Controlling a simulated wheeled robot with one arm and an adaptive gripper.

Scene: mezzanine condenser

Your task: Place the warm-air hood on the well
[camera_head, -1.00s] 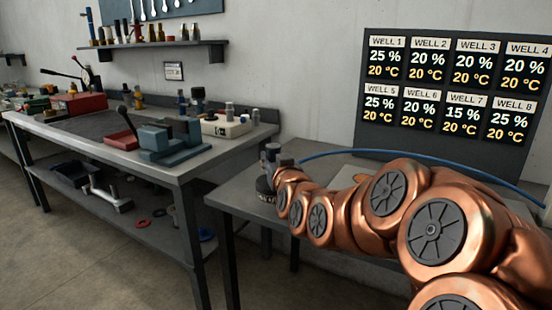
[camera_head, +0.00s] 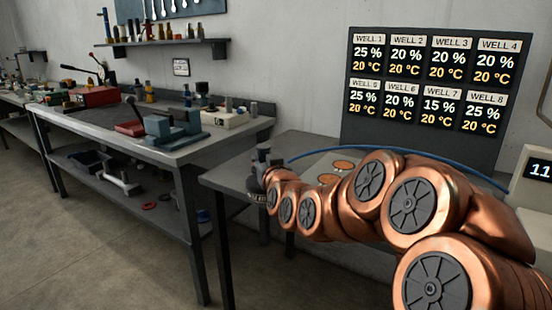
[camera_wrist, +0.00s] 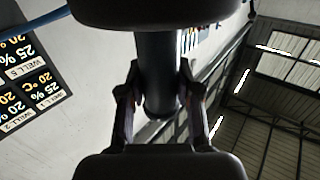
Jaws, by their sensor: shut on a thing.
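My gripper (camera_head: 262,172) is at the far end of my copper arm, over the left part of the grey table. In the wrist view a dark cylinder (camera_wrist: 158,75) stands between dark gripper parts, and my gripper is shut on it. It seems to be the warm-air hood, but its open end and full shape are hidden. A blue hose (camera_head: 400,151) runs from near my gripper to the right; it also shows in the wrist view (camera_wrist: 35,28). Copper-coloured round wells (camera_head: 343,165) show on a pale panel behind my arm; the others are hidden by the arm.
A board of well readings (camera_head: 428,95) stands behind the table. A display box (camera_head: 536,178) is at the right edge. The workbench (camera_head: 165,150) with a vise and tools stands to the left. The grey table's left corner (camera_head: 225,180) is bare.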

